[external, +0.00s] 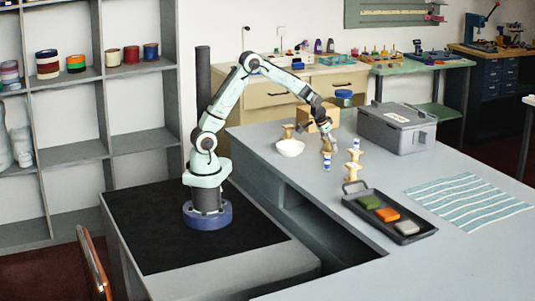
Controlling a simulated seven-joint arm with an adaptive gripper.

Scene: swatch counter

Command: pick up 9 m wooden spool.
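My gripper (330,137) points down over the counter, just above or at a light wooden spool (326,147). I cannot tell whether the fingers touch it or how wide they are. More wooden spools stand nearby: one (288,131) behind the white bowl, and two to the right, one (354,155) behind the other (351,173). Any length marks are too small to read, so I cannot tell which spool is the 9 m one.
A white bowl (290,147) is left of the gripper, a cardboard box (317,119) behind it. Small blue-and-white items (327,162) stand among the spools. A grey lidded bin (396,128), a black tray (390,217) with coloured blocks and a striped cloth (466,203) lie to the right.

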